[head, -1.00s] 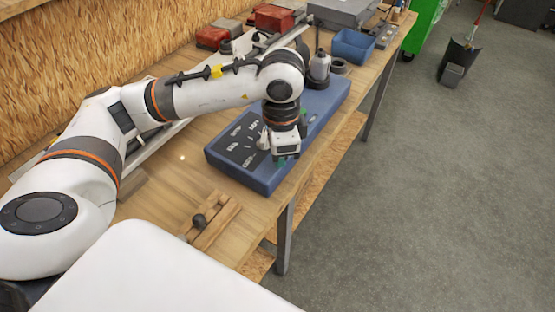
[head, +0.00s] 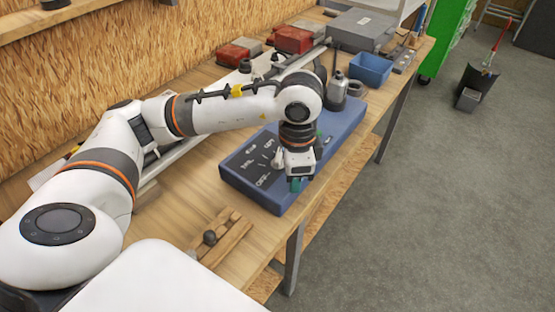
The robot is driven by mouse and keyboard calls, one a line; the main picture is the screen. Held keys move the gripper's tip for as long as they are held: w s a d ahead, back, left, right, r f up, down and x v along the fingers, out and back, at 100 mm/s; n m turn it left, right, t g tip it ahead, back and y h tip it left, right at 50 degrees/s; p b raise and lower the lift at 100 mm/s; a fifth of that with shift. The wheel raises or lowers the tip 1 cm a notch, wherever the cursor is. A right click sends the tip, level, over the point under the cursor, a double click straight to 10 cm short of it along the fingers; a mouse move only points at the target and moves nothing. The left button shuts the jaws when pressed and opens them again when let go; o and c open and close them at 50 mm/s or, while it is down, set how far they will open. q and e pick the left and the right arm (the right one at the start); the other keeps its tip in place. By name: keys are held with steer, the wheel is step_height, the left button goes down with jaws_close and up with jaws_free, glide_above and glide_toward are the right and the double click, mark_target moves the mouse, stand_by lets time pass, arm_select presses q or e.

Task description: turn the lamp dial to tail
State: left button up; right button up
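The blue lamp box (head: 335,150) lies on the workbench in the head view. Its black panel (head: 251,160) carries white labels and short white marks, too small to read surely. My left gripper (head: 295,184) points down over the box, beside the panel's right edge, with a green fingertip low at the box's near side. I cannot tell whether it touches the box or whether its fingers are apart. No dial shows clearly; the gripper and wrist hide part of the panel and box top. My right gripper is not in view.
On the workbench (head: 205,199), a wooden piece with a dark knob (head: 210,238) lies near the front. A grey bottle-like item (head: 337,90), a blue bin (head: 370,70) and red boxes (head: 293,40) stand farther back. The grey floor (head: 430,210) at right is mostly clear.

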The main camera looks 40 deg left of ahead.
arm_select(q)
steer(key=shift+r+p, duration=0.6)
steer(key=shift+r, duration=2.4)
